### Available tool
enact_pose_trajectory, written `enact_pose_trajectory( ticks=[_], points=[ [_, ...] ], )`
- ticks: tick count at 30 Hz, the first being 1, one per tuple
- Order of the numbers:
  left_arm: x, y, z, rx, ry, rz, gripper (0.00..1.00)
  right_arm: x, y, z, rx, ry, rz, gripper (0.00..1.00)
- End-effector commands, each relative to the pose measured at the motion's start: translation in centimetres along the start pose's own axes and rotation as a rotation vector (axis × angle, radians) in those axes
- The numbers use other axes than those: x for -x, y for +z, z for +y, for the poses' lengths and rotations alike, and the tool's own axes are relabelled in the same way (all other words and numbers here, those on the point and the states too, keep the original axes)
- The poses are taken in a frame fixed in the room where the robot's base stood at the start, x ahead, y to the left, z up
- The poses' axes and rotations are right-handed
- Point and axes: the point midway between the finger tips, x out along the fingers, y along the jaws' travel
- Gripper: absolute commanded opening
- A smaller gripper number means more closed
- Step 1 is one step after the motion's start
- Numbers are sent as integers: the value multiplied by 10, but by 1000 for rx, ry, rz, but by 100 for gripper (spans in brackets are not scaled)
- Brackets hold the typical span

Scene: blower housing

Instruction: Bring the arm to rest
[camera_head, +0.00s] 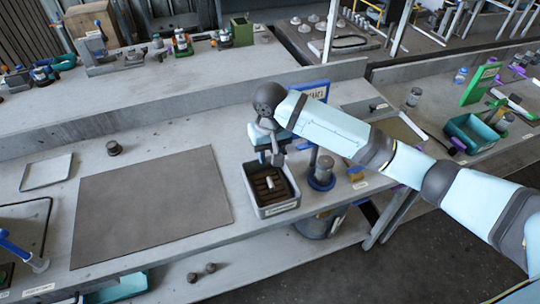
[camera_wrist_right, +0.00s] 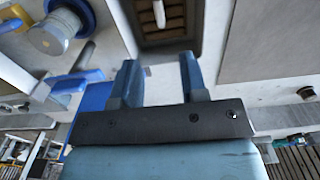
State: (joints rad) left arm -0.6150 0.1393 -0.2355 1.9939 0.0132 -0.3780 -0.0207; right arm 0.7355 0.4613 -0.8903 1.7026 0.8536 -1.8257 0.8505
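My right arm comes in from the right in the head view. Its right gripper (camera_head: 270,157) points down above a grey bin (camera_head: 276,209) with brown slats inside. In the wrist view the two fingers of this gripper (camera_wrist_right: 158,78) are apart with nothing between them. A small white cylindrical part (camera_head: 269,183) is in the bin, apart from the fingers; it also shows at the top edge of the wrist view (camera_wrist_right: 159,14). My left gripper is in neither view.
A blue-based spool (camera_head: 322,173) stands right of the bin, and a blue sign (camera_head: 314,90) is behind the arm. A grey mat (camera_head: 150,207), a shallow tray (camera_head: 46,172) and a dark knob (camera_head: 114,148) lie to the left. The mat is bare.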

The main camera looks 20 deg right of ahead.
Motion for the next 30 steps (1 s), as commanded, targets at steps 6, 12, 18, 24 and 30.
enact_pose_trajectory(
  ticks=[6,12,18,24,30],
  points=[
    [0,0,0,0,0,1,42,0,0,0,0,0,0,40],
    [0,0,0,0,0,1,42,-2,2,-2,6,-5,1,40],
    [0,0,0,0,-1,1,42,-26,39,-25,92,-82,28,40],
    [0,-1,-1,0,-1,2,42,-49,99,-43,184,-195,113,40],
    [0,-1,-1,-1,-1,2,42,-61,156,-33,205,-244,209,40]
  ],
)
